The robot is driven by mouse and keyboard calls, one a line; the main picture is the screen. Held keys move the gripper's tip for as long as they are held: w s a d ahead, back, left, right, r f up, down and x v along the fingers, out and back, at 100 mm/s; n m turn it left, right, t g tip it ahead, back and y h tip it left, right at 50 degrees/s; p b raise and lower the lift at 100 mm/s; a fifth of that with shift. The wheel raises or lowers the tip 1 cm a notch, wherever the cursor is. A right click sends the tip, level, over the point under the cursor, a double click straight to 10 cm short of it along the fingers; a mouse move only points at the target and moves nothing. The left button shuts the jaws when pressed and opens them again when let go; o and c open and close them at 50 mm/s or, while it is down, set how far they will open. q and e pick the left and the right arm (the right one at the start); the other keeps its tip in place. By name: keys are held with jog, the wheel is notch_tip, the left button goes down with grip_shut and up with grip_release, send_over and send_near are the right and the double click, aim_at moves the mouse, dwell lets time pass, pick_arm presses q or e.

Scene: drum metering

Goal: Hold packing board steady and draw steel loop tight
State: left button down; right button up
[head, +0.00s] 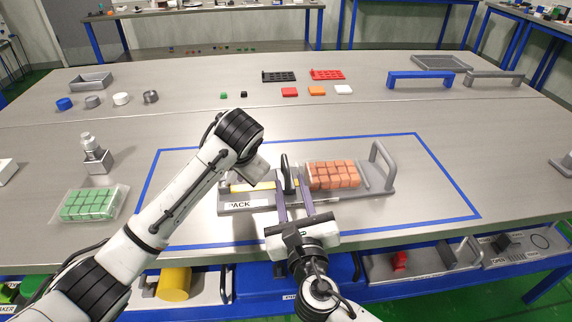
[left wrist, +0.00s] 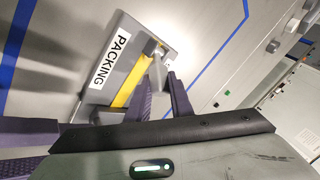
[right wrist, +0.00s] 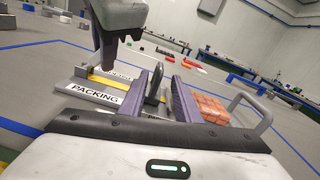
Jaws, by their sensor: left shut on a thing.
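The grey packing board (head: 237,208) lies inside the blue taped outline, with a yellow strip (head: 250,186) along its left part. Orange-red blocks (head: 333,175) sit in a clear pack on its right half. An upright dark grey loop (head: 286,168) stands at the left side of the blocks. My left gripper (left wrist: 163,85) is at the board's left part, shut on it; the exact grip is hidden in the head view. My right gripper (head: 294,192) is open in front of the loop, fingers apart; the loop also shows close to its left finger in the right wrist view (right wrist: 151,88).
A grey handle (head: 383,160) rises at the board's right end. A clear pack of green blocks (head: 90,204) and a metal fixture (head: 95,156) stand to the left. Small coloured parts and two bar handles (head: 420,77) lie farther back.

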aim_at(287, 173)
jog(key=w, duration=0.2)
jog(key=w+a, duration=0.1)
jog(key=w, duration=0.5)
jog(key=shift+a, duration=0.15)
grip_shut()
